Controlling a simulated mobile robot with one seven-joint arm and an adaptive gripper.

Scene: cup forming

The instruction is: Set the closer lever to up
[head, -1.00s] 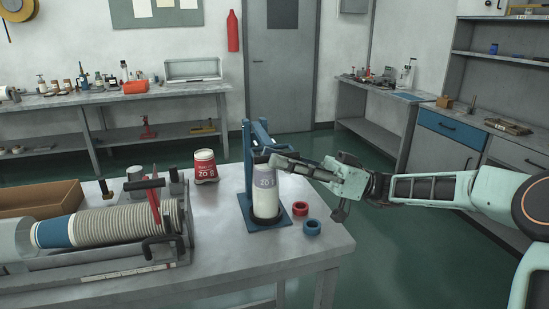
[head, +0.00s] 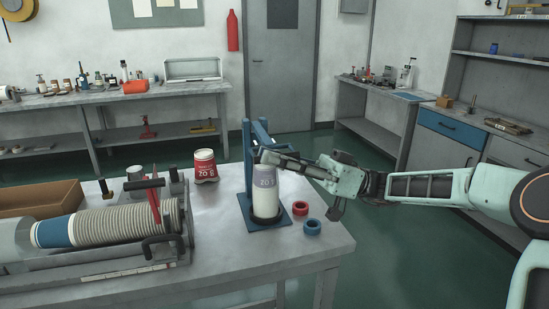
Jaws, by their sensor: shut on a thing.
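The closer (head: 248,165) is a blue bench press with an upright post and a flat base, near the right end of the metal table. Its blue lever arm (head: 263,133) slopes down toward the front right. A white cup with a lavender-grey top band (head: 266,196) stands upright on the closer's base. My gripper (head: 272,158) reaches in from the right, just above the cup, and is shut on the end of the lever. The fingers hide most of that grip, so the exact contact is not clear.
A red and white cup (head: 205,166) stands left of the closer. A red ring (head: 300,208) and a blue ring (head: 312,227) lie to its right. A machine with a stack of cups (head: 120,225) fills the table's left. The table's front middle is clear.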

